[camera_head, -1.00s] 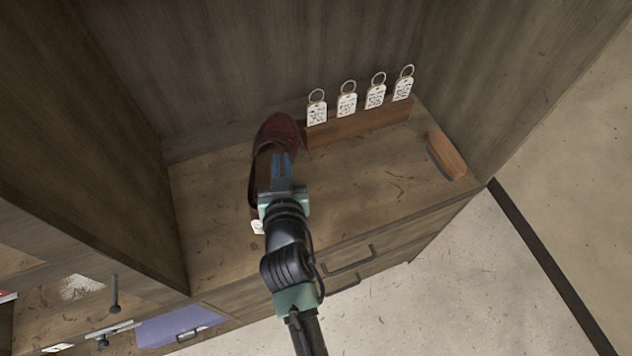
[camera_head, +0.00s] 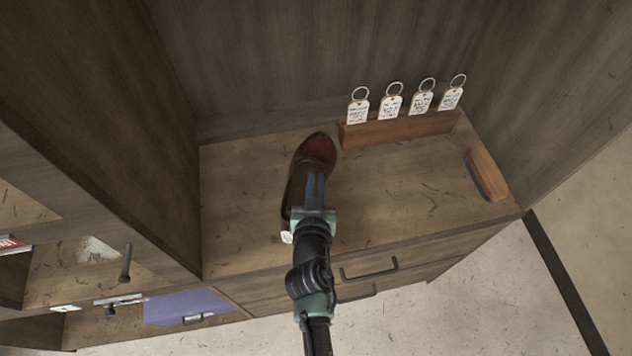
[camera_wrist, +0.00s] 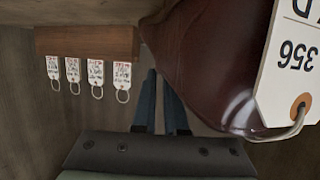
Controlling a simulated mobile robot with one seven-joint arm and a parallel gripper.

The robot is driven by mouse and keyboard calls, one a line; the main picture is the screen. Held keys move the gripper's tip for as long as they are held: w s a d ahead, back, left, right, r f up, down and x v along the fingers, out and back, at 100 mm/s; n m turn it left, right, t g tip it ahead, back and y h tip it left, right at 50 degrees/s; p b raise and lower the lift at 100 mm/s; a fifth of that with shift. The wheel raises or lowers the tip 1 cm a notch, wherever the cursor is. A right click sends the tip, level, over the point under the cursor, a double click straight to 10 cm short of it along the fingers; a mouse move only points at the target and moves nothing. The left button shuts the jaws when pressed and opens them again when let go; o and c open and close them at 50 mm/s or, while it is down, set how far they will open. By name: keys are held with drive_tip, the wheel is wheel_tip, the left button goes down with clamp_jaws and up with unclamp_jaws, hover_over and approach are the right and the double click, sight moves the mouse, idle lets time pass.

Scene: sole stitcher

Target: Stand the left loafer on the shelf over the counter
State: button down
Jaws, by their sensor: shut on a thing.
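A dark red-brown loafer (camera_head: 316,152) is over the wooden counter top (camera_head: 400,205), toe toward the back wall and heel toward the front edge. A white tag hangs at its heel (camera_head: 287,237); in the wrist view the tag (camera_wrist: 292,65) reads 356. My gripper (camera_head: 315,182) is shut on the loafer near its opening, reaching from the front. In the wrist view the two blue fingers (camera_wrist: 163,100) are beside the loafer's side (camera_wrist: 215,60); the gripped part is largely hidden. I cannot tell whether the sole touches the counter.
A wooden rack (camera_head: 398,130) with several white ring tags stands along the back, just right of the loafer's toe. A brown wooden block-like object (camera_head: 486,174) lies at the right end. The left side panel (camera_head: 130,120) bounds the bay. Counter space right of the loafer is clear.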

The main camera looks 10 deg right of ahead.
drive_tip(key=shift+f, duration=0.1)
drive_tip(key=c, duration=1)
unclamp_jaws()
drive_tip(key=shift+o, duration=0.2)
drive_tip(key=b+v, duration=0.1)
drive_tip(key=v, duration=1.1)
drive_tip(key=shift+b, duration=0.35)
